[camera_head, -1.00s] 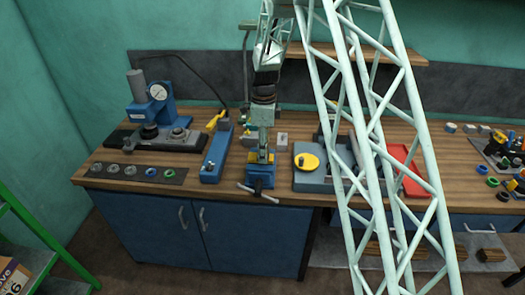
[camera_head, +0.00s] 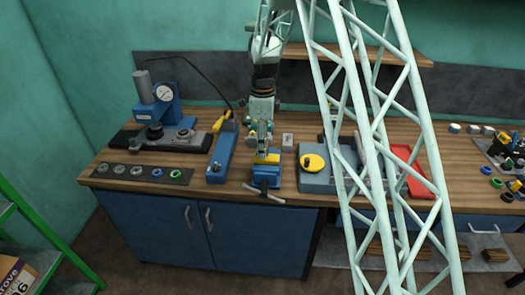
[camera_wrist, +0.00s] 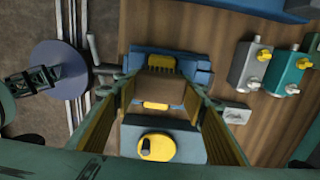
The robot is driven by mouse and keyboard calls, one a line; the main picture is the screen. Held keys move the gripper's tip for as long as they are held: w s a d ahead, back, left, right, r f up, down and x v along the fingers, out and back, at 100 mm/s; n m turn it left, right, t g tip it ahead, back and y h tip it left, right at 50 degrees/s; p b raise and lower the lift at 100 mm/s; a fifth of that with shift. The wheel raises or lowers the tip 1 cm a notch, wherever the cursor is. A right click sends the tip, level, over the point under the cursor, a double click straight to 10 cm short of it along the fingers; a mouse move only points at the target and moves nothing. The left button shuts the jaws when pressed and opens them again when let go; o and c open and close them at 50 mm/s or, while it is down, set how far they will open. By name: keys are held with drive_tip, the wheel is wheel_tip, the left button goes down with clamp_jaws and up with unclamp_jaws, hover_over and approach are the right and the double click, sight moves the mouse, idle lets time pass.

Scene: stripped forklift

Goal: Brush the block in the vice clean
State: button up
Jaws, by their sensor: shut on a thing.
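The blue vice (camera_head: 266,172) stands near the bench's front edge. It also shows below my gripper in the wrist view (camera_wrist: 203,72). My gripper (camera_wrist: 158,92) points down over the vice. Its fingers are shut on a brown piece (camera_wrist: 165,87), which looks like the wooden back of a brush. Yellow parts (camera_wrist: 183,66) show beyond and on the near side of the brown piece. I cannot tell whether they are bristles, the block or the vice's jaws. The block is not clearly seen under the held piece, and neither is any contact with it.
A grey-blue box with a yellow disc (camera_head: 313,162) stands right of the vice. A long blue tool (camera_head: 221,158) lies to its left. Small grey and teal units with yellow knobs (camera_wrist: 263,60) stand behind it. A red tray (camera_head: 413,165) lies farther right.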

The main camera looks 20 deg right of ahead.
drive_tip(key=shift+w+a+r+p, duration=0.15)
drive_tip(key=shift+r+p, duration=0.15)
drive_tip(key=shift+r, duration=0.4)
drive_tip(key=shift+r+p, duration=0.65)
drive_tip(key=shift+r, duration=1.2)
